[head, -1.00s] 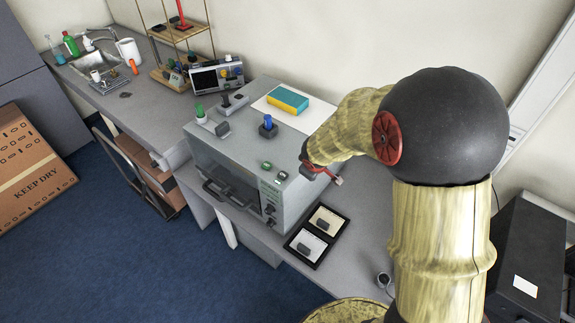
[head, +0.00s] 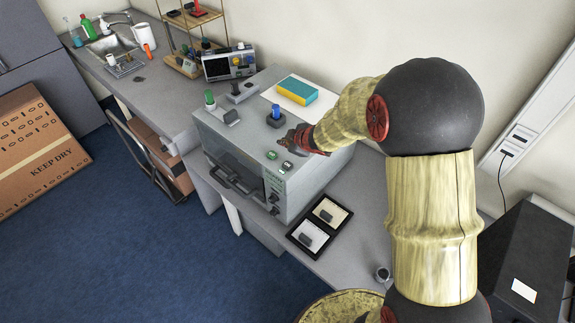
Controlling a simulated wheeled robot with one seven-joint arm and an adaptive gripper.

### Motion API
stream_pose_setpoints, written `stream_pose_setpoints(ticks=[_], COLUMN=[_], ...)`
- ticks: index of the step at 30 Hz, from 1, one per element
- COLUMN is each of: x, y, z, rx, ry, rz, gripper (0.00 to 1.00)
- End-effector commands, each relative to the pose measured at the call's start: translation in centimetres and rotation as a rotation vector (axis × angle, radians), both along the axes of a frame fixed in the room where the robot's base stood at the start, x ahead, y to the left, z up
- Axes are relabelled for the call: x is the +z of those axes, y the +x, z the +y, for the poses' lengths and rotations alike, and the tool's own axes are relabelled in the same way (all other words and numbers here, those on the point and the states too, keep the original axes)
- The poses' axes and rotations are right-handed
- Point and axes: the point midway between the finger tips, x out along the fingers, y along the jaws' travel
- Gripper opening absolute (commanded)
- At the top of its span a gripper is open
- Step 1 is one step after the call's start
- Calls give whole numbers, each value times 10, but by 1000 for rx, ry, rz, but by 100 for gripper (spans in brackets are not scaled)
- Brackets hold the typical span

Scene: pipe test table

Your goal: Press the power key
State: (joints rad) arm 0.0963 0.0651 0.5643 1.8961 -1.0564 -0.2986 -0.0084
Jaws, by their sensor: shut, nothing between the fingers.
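The grey bench machine (head: 247,165) stands on the counter. Two small keys sit at the front right of its top: a green key (head: 271,155) and a dark key with a pale marking (head: 286,167). The marking is too small to read, so I cannot tell which is the power key. My gripper (head: 289,141) is shut and empty, low over the machine's top just behind these keys. It looks apart from both, though I cannot tell its exact height. The fingertips are small and dark here.
A blue knob (head: 275,116) stands close to the left of my gripper. A green-topped lever (head: 209,100) and a teal and yellow box (head: 297,90) are also on the machine. A black-framed tray (head: 319,227) lies to the right on the counter.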

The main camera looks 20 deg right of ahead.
Motion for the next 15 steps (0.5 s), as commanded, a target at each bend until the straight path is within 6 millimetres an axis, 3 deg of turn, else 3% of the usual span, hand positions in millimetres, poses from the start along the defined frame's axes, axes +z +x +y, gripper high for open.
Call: stream_pose_setpoints(ticks=[8,15], x=[-20,-49], y=[0,0], z=[0,0], rx=[-1,-1], ry=[-1,-1], rz=[1,1], gripper=[0,0])
